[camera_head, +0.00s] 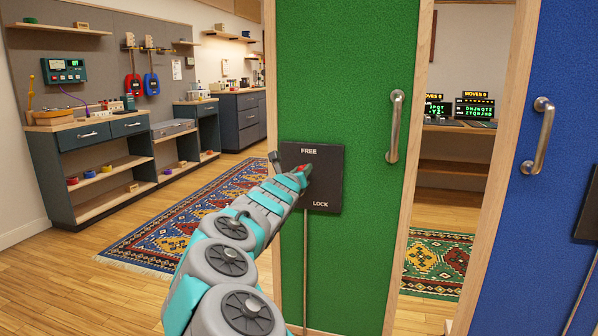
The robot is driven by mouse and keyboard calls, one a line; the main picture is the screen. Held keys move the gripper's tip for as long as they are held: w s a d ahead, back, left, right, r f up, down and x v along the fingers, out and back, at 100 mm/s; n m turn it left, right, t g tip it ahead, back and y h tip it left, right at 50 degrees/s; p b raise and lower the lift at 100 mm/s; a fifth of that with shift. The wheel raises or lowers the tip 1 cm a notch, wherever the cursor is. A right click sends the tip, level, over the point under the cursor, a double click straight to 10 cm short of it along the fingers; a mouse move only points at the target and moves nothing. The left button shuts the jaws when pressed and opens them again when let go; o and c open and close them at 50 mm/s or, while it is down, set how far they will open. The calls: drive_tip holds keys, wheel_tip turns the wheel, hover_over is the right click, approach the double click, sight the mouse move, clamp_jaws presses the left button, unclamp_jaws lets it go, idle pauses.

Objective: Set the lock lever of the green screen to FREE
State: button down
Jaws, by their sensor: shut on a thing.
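The green screen (345,85) stands upright in the middle of the view, with a wooden frame. Its black lock plate (328,178) has FREE at the top and LOCK at the lower right. My gripper (297,175) is at the plate's left half, shut on the lock lever (304,169). Only a small red part of the lever shows by my fingers. My gripper and arm hide the rest, so the lever's exact angle cannot be told.
A metal handle (395,126) stands out from the green screen, right of the plate. A thin rod (305,265) runs down below the plate. A blue screen (560,190) with its own handle (538,136) stands at the right. Open floor (60,275) lies at the left.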

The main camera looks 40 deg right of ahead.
idle(0.3)
drive_tip(key=c, duration=0.6)
unclamp_jaws()
drive_tip(key=shift+a, duration=0.1)
drive_tip(key=b+v, duration=0.3)
drive_tip(key=v, duration=0.4)
drive_tip(key=shift+s+a, duration=0.2)
drive_tip(key=shift+a, duration=0.05)
